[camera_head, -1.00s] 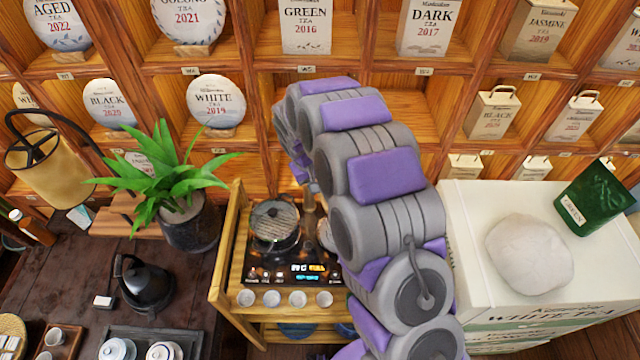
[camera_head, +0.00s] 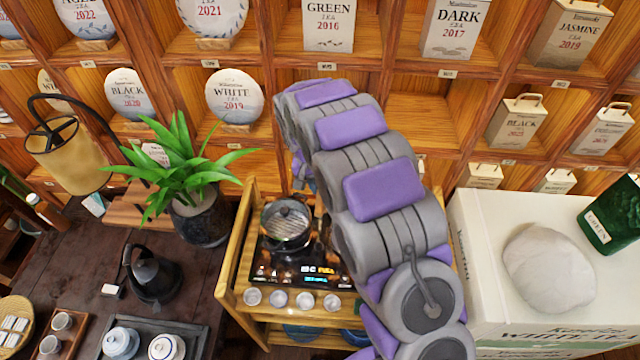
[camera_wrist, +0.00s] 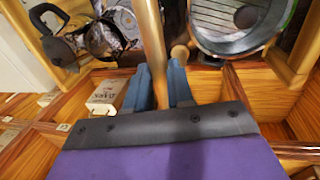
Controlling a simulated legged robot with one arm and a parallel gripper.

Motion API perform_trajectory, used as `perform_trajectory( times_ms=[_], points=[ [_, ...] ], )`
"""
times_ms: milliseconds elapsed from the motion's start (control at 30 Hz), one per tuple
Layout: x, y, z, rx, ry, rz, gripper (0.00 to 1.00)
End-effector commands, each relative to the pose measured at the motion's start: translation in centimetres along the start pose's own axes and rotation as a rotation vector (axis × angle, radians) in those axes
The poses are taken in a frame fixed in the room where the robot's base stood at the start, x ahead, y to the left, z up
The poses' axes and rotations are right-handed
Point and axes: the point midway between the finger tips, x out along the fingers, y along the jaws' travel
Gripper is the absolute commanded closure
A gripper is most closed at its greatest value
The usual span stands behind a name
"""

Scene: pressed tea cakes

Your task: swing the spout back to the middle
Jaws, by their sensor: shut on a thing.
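In the wrist view the spout (camera_wrist: 151,42) is a brass-coloured tube that runs down from the top edge. My gripper (camera_wrist: 159,84) has its blue fingers shut on it, one finger on each side. In the head view my arm hides the gripper and most of the spout's area. A glass pot with a lid (camera_head: 286,222) sits on the cooker (camera_head: 298,272), left of my arm. A round pot (camera_wrist: 229,28) shows to the right of the spout in the wrist view. I cannot tell where the spout's free end points.
The wooden cart (camera_head: 228,285) holds the cooker, with several small cups along its front edge. A plant (camera_head: 190,180) and a black kettle (camera_head: 152,275) stand to the left. A white box (camera_head: 475,240) stands to the right. Wooden shelves with tea cakes fill the back.

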Motion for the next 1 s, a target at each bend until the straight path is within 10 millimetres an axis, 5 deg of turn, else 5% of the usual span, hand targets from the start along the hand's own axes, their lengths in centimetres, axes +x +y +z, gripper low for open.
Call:
perform_trajectory(
  times_ms=[167, 200, 467, 767, 1000],
  points=[
    [0.4, -0.1, 0.6, -0.002, -0.019, 0.004, 1.0],
    [0.4, -0.1, 0.6, -0.002, -0.019, 0.004, 0.77],
    [0.3, -0.1, 0.1, -0.002, -0.011, 0.002, 0.53],
    [-0.1, 0.0, -0.1, -0.002, -0.005, -0.001, 0.53],
    [-3.6, -0.1, -0.2, -0.002, -0.002, -0.002, 0.53]
  ],
)
